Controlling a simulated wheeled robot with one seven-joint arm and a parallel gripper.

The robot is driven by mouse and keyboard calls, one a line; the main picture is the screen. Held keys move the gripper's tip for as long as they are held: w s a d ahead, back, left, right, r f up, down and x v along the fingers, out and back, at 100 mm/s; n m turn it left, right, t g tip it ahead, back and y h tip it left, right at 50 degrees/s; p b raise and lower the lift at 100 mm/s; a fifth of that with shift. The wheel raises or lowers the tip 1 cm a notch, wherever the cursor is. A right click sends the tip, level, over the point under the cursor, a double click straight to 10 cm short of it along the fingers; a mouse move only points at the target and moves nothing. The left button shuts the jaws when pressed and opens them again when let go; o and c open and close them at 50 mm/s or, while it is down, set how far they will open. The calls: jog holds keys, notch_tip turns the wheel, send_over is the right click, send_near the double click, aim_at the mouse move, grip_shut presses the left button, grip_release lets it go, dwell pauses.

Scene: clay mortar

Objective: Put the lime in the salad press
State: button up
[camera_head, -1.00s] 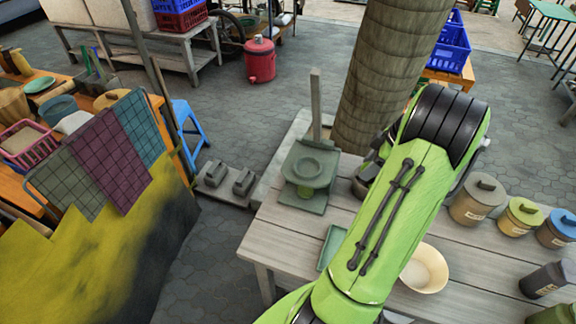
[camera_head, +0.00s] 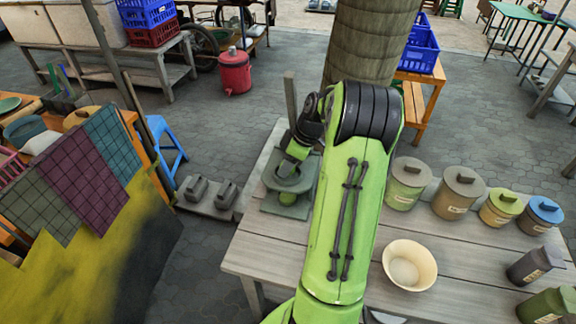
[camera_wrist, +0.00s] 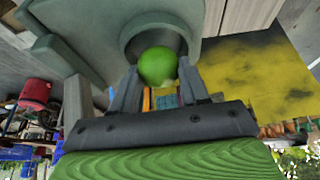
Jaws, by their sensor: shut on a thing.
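The lime (camera_wrist: 157,66) is a bright green ball between the two fingers of my gripper (camera_wrist: 158,80) in the wrist view. My gripper is shut on it, right at the mouth of the salad press's round grey-green cup (camera_wrist: 135,30). I cannot tell whether the lime touches the cup. In the head view the salad press (camera_head: 272,203) stands at the table's far left corner, with an upright post behind it. My gripper (camera_head: 288,168) is over its dish there, and my wrist hides part of the press. The lime is not clearly seen in that view.
A cream bowl (camera_head: 420,252) sits on the wooden table (camera_head: 470,255), right of my arm. Several lidded canisters (camera_head: 459,190) line the table's far right edge. A thick trunk-like post (camera_head: 365,50) rises behind the table. Two grey weights (camera_head: 198,188) lie left of the press.

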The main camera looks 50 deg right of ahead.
jog(key=shift+f, duration=0.3)
jog(key=shift+f, duration=0.15)
jog(key=o, duration=0.9)
jog(key=shift+c, duration=0.2)
jog(key=p+v, duration=0.3)
jog(key=v, duration=0.9)
jog(key=shift+r+p, duration=0.2)
jog(key=shift+p, duration=0.1)
jog(key=shift+f, duration=0.1)
